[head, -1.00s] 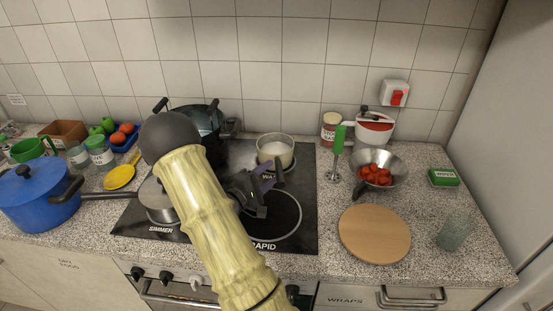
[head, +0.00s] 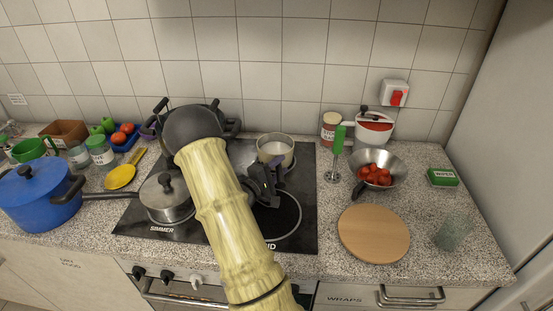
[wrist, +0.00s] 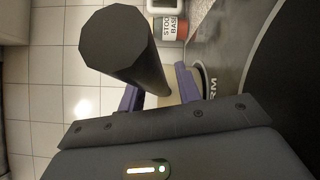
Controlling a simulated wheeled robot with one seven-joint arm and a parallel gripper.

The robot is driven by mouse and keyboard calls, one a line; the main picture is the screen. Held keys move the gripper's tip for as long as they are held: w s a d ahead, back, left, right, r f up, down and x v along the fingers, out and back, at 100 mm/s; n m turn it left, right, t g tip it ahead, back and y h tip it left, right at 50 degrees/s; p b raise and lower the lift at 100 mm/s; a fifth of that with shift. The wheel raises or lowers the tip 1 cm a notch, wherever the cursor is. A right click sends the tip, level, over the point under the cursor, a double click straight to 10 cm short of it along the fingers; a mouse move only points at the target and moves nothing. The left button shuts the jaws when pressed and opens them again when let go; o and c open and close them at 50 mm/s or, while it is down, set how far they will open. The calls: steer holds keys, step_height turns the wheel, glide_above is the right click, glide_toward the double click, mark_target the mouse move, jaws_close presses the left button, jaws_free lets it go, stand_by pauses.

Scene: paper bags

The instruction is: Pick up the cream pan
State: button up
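The cream pan (head: 275,151) is a small metal pan with pale contents on the back right of the hob. My gripper (head: 270,181) is at its near side, by its dark handle. In the wrist view, a thick dark handle (wrist: 118,45) points up close to the camera. My gripper's purple fingers (wrist: 160,92) stand apart, one on each side of the handle's lower part. A pale strip shows between the handle and the right finger. I cannot tell whether either finger touches the handle.
A lidded steel pan (head: 166,197) stands front left on the hob, with a large dark pot behind. A hand blender (head: 338,150), a bowl of tomatoes (head: 378,168) and a round wooden board (head: 373,233) are to the right. A blue pot (head: 40,195) stands left.

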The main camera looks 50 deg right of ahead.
jaws_close()
steer(key=shift+r, duration=0.1)
step_height(320, 180, up, 10)
stand_by(0.6)
stand_by(0.4)
